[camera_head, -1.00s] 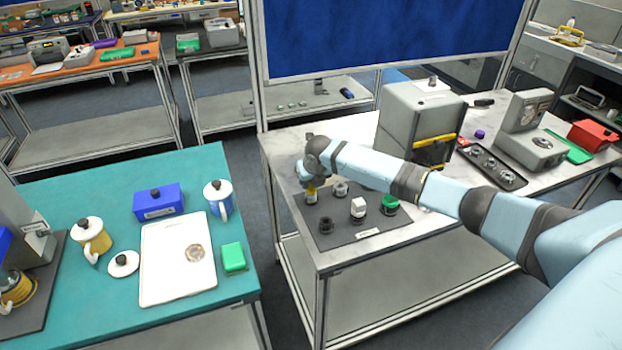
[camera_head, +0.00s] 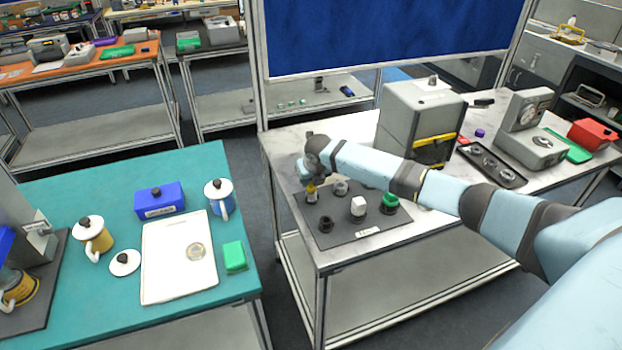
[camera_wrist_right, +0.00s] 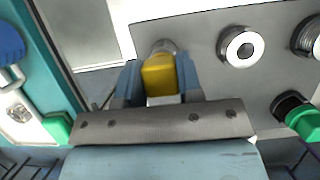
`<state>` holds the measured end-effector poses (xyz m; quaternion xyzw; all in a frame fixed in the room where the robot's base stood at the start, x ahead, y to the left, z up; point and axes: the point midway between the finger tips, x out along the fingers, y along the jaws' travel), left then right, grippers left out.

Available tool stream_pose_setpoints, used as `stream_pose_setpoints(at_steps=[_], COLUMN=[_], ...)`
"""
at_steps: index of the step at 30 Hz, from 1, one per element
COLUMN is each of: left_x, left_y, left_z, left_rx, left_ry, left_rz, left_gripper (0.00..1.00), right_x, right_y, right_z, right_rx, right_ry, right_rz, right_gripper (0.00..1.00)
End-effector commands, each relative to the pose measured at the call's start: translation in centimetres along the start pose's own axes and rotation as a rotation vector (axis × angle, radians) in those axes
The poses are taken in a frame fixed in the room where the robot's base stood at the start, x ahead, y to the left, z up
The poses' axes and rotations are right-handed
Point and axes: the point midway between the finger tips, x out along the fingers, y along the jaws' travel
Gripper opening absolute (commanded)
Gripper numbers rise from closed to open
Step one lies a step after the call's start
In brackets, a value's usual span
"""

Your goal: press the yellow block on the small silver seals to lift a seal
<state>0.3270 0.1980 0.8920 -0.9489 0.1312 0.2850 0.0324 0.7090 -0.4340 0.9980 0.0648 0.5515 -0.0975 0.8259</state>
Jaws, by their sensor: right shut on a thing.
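My right gripper (camera_wrist_right: 160,85) is shut on the yellow block (camera_wrist_right: 160,75), which also shows small in the head view (camera_head: 311,187). The block is at the left part of the grey mat (camera_head: 345,235). A silver round piece (camera_wrist_right: 163,46) shows at the block's far end; it also shows just under the block in the head view (camera_head: 312,198). I cannot tell whether they touch or whether it is off the mat. Another silver ring-shaped seal (camera_wrist_right: 240,47) stands on the mat to the right, also in the head view (camera_head: 341,187). My left gripper is out of view.
On the mat are a black round piece (camera_head: 326,224), a white-topped piece (camera_head: 358,206) and a green-topped piece (camera_head: 390,202). A grey machine (camera_head: 415,120) stands behind my arm. A teal table (camera_head: 75,300) with a white board (camera_head: 165,280) lies to the left, across a gap.

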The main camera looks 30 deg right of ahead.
Motion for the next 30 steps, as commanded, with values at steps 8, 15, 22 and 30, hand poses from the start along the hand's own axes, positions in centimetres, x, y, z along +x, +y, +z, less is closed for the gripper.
stream_pose_setpoints(at_steps=[8,15,22,30], left_x=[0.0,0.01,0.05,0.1], left_y=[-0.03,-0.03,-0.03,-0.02], left_z=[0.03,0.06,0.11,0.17], left_rx=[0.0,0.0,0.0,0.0], left_ry=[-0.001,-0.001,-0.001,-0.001], left_rz=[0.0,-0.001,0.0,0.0], left_gripper=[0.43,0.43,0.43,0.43], right_x=[-0.03,0.03,0.28,0.59], right_y=[0.01,0.01,0.01,0.01], right_z=[0.02,0.0,-0.11,-0.24], right_rx=[0.0,0.0,0.0,0.0], right_ry=[0.0,0.0,0.0,0.0], right_rz=[0.0,0.0,0.0,0.0], right_gripper=[0.05,0.05,0.05,0.05])
